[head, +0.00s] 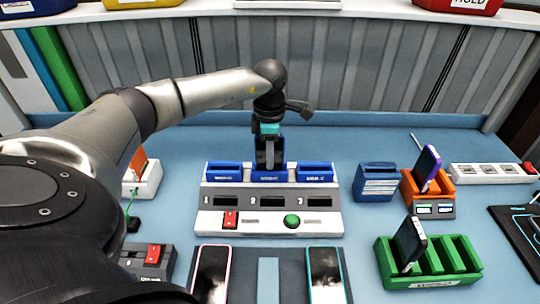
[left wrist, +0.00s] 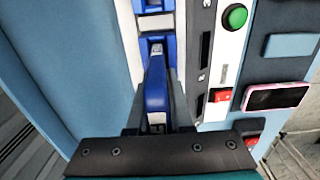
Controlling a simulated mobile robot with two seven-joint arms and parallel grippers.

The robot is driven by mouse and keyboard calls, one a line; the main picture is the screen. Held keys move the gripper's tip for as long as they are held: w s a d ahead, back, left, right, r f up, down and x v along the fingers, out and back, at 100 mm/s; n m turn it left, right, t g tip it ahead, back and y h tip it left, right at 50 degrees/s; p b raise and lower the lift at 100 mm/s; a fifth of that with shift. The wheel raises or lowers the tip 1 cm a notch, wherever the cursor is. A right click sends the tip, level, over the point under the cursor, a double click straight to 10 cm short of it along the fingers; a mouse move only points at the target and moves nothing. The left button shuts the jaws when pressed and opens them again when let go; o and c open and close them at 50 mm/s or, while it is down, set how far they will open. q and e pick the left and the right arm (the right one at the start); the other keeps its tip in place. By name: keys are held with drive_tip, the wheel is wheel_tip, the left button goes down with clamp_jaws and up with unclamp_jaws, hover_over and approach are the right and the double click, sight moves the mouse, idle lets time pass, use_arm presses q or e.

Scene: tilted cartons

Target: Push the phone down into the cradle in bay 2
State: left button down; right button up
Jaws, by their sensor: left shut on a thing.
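A charging station (head: 330,222) stands in the middle of the table with three blue cradles in a row. My left gripper (head: 269,152) is above the middle cradle (head: 270,177), pointing down. It is shut on a phone (head: 279,153), which looks dark in the head view. In the left wrist view the held phone (left wrist: 156,85) shows a blue edge between the dark fingers (left wrist: 157,118). The phone stands about upright, its lower end at the middle cradle. How deep it sits is hidden. My right gripper is not in view.
The left cradle (head: 223,172) and right cradle (head: 315,172) look empty. In front lie a pink-edged phone (head: 211,273) and a teal-edged phone (head: 324,275). At right are a blue block (head: 376,182), an orange stand (head: 411,190) and a green rack (head: 430,270) with phones, and a power strip (head: 475,174).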

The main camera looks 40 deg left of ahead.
use_arm(q)
drive_tip(key=c, duration=0.7)
unclamp_jaws()
drive_tip(key=shift+c, duration=0.2)
drive_tip(key=shift+o, duration=0.3)
drive_tip(key=o, duration=0.3)
drive_tip(key=shift+o, duration=0.2)
drive_tip(key=shift+r, duration=0.1)
drive_tip(key=shift+r+p, duration=2.75)
drive_tip(key=shift+r, duration=0.7)
